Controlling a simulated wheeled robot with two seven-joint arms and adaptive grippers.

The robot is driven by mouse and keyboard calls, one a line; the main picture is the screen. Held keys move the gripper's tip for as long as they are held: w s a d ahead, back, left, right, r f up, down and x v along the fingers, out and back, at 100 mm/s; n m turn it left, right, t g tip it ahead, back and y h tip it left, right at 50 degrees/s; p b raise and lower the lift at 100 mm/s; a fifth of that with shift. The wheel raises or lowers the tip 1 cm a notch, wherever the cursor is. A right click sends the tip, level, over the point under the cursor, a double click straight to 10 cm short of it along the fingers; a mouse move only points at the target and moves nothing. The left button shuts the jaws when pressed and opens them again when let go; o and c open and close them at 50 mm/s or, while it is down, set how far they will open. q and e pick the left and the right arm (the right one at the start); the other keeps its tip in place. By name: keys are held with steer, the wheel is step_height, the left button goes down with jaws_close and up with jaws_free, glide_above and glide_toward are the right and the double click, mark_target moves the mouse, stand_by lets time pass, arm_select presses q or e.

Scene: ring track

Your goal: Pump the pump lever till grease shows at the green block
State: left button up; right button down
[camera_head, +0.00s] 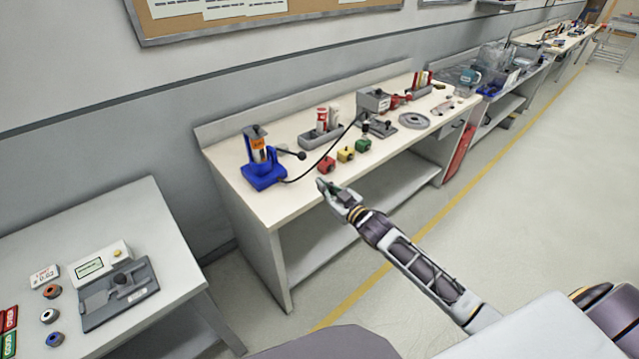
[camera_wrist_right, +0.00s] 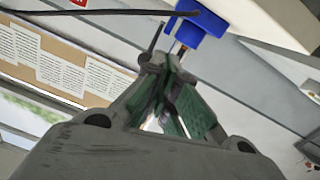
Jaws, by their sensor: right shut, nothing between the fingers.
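The grease pump (camera_head: 262,165) has a blue base and a grey cylinder with an orange label, and stands at the left end of the long bench. Its pump lever (camera_head: 290,152) sticks out to the right and ends in a black knob. The green block (camera_head: 363,146) sits farther right, beside a yellow block (camera_head: 346,156) and a red block (camera_head: 327,165). No grease can be made out on it. My right gripper (camera_head: 323,186) is shut and empty near the bench's front edge, right of the pump and apart from the lever. The blue part of the pump also shows in the right wrist view (camera_wrist_right: 197,36).
A black hose (camera_head: 322,158) runs from the pump across the bench behind the blocks. A separate table (camera_head: 150,220) is at the left.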

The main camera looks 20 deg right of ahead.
arm_select(q)
steer(key=shift+s+d+f, duration=0.15)
steer(key=shift+d+f, duration=0.05)
steer(key=shift+d, duration=0.25)
arm_select(e)
steer(key=shift+f+v, duration=0.15)
steer(key=shift+v, duration=0.6)
steer(key=shift+f+v, duration=0.15)
steer(key=shift+v, duration=0.55)
arm_select(q)
steer(key=shift+a, duration=0.1)
arm_select(e)
steer(key=shift+w+r, duration=0.1)
